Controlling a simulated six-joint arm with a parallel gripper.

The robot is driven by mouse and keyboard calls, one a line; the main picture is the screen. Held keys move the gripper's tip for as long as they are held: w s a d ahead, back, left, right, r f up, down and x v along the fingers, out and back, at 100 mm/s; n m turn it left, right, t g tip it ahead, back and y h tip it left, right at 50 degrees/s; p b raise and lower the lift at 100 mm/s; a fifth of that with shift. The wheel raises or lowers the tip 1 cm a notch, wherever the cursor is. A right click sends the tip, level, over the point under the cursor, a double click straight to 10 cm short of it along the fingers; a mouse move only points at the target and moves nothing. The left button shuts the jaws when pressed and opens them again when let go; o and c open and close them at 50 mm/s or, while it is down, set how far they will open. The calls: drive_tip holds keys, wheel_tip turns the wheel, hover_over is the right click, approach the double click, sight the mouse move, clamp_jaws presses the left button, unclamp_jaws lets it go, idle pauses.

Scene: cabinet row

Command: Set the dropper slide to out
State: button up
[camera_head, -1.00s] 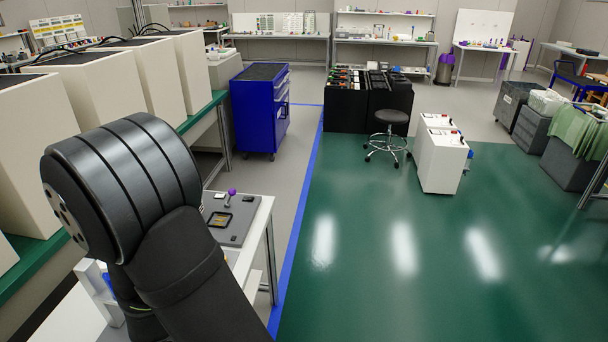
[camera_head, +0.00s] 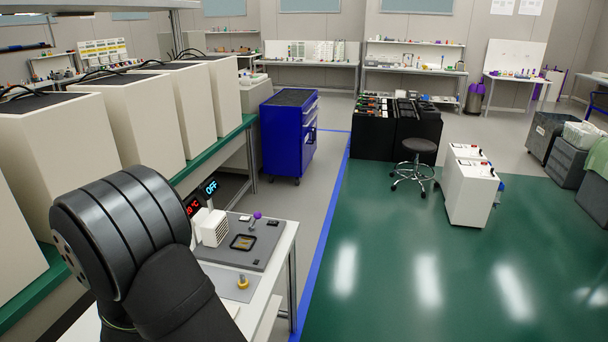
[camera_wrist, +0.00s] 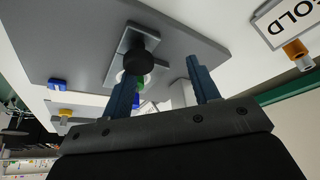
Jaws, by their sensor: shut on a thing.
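In the wrist view, my gripper (camera_wrist: 163,92) has two blue fingers standing apart, with a pale block (camera_wrist: 182,92) and a small green part between them. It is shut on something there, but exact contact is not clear. A round black knob (camera_wrist: 138,62) on a stepped grey plate (camera_wrist: 118,70) sits just beyond the left fingertip; I cannot tell whether this is the dropper slide. No label marked out is readable. In the head view, my arm hides the gripper and what it holds.
A COLD sign (camera_wrist: 290,20) and an orange fitting (camera_wrist: 296,50) are at the right of the wrist view. In the head view, the bench has a purple-ball lever (camera_head: 256,217), a dark-framed tray (camera_head: 243,242), a yellow knob (camera_head: 243,282) and an OFF display (camera_head: 210,188). Cream boxes (camera_head: 140,120) line the left.

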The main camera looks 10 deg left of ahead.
drive_tip(key=shift+s, duration=0.1)
drive_tip(key=c, duration=0.8)
drive_tip(key=d+r+n, duration=0.1)
drive_tip(key=r, duration=0.2)
drive_tip(key=d+r+n+g, duration=0.1)
drive_tip(key=r, duration=0.2)
drive_tip(key=d+r+n, duration=0.1)
drive_tip(key=r, duration=0.2)
drive_tip(key=shift+r+n, duration=0.25)
drive_tip(key=shift+n, duration=0.05)
clamp_jaws()
drive_tip(key=shift+x, duration=4.95)
